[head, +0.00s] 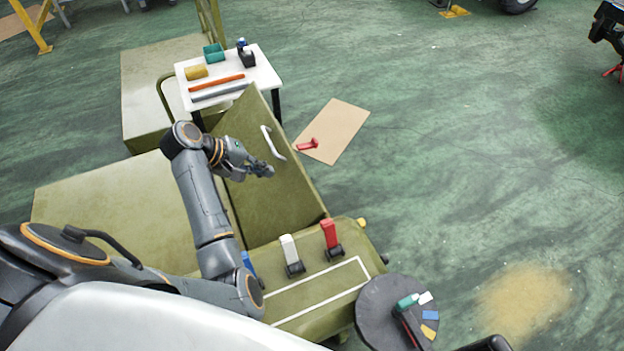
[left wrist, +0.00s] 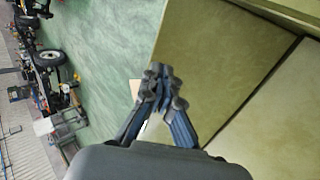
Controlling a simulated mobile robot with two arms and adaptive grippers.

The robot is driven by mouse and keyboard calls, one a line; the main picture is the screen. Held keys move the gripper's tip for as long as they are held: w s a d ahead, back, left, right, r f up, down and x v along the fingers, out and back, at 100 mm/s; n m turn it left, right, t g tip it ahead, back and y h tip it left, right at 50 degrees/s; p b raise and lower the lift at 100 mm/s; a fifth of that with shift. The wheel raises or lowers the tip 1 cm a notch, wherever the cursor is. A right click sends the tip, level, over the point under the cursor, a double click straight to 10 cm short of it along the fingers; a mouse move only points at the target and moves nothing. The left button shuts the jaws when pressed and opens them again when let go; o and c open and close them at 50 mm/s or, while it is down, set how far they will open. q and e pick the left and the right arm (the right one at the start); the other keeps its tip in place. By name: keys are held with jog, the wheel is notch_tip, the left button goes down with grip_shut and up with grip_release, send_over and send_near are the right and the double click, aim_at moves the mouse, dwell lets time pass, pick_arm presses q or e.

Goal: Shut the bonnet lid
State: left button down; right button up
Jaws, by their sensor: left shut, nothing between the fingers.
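The bonnet lid (head: 262,195) is an olive-green panel that stands raised and tilted on the olive chassis, with a white bar handle (head: 273,143) near its far right edge. My left gripper (head: 266,170) is shut and empty, over the lid's face and a little left of and below the handle in the picture. I cannot tell whether it touches the lid. In the left wrist view the shut fingertips (left wrist: 160,82) overlap the left edge of an olive panel (left wrist: 215,65), with green floor beyond. My right gripper is not in view.
A white lever (head: 290,250) and a red lever (head: 329,235) stand on the chassis front; a blue one is partly behind my arm. A white table (head: 262,72) with small items stands behind. A round grey stand (head: 375,300) is at front right. Open floor lies right.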

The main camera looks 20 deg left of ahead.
aim_at(307, 185)
pick_arm(q)
jog(key=p+x, duration=0.1)
jog(key=x, duration=1.2)
jog(key=shift+w+d+f, duration=0.15)
jog(key=shift+f, duration=0.05)
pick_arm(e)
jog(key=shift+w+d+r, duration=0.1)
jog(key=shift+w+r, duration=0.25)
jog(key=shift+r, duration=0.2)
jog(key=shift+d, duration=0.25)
